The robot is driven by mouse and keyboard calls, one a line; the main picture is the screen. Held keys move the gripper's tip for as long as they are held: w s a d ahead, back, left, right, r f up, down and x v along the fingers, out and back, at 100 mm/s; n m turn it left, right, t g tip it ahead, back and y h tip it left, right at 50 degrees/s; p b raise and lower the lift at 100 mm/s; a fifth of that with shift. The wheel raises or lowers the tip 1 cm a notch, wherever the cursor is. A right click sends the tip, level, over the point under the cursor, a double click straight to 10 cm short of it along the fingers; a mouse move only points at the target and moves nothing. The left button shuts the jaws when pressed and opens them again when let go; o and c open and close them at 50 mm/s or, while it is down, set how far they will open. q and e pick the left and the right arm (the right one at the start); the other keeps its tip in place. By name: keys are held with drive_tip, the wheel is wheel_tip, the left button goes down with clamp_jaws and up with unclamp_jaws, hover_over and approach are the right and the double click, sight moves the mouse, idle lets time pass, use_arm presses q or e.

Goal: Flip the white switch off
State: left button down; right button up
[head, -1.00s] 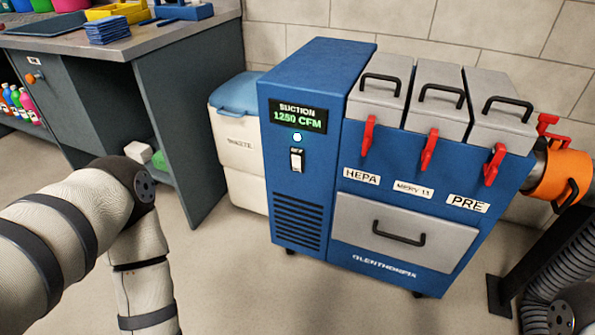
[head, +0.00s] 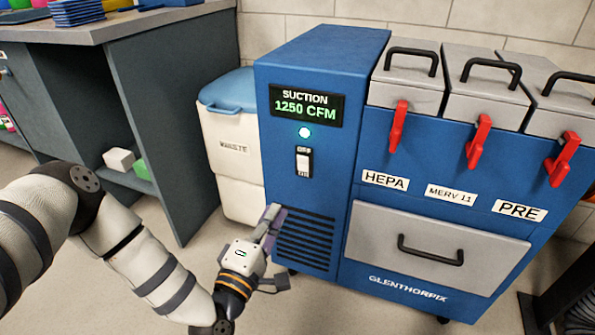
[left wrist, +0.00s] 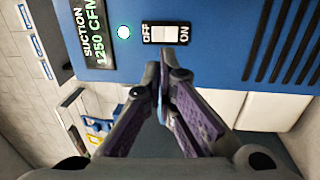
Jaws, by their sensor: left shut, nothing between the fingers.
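The white switch (head: 303,162) sits on the front of the blue suction unit (head: 325,60), below a round lit indicator (head: 305,132) and the display (head: 307,106) reading SUCTION 1250 CFM. In the left wrist view the switch (left wrist: 164,33) carries OFF at its display end and ON at the other end. Its exact tilt is hard to tell. My left gripper (head: 272,214) is shut and empty, below and left of the switch in the head view, near the vent slots. In the left wrist view its fingertips (left wrist: 162,80) meet just short of the switch, apparently apart from it.
A white waste bin (head: 233,155) with a blue lid stands left of the unit, beside a grey workbench (head: 165,120). Grey filter boxes (head: 415,80) with red latches and a drawer (head: 435,250) are on the unit's right. Open floor lies in front.

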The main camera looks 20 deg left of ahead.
sight(302, 162)
use_arm(q)
drive_tip(key=w+b, duration=0.1)
drive_tip(key=w, duration=0.3)
drive_tip(key=w+r+b, duration=0.1)
drive_tip(key=w, duration=0.3)
drive_tip(key=w+b, duration=0.1)
drive_tip(key=w, duration=0.4)
drive_tip(key=shift+w+d+r, duration=0.1)
drive_tip(key=shift+d+r, duration=0.1)
drive_tip(key=shift+d, duration=0.05)
drive_tip(key=shift+w+r, duration=0.1)
drive_tip(key=shift+w, duration=0.05)
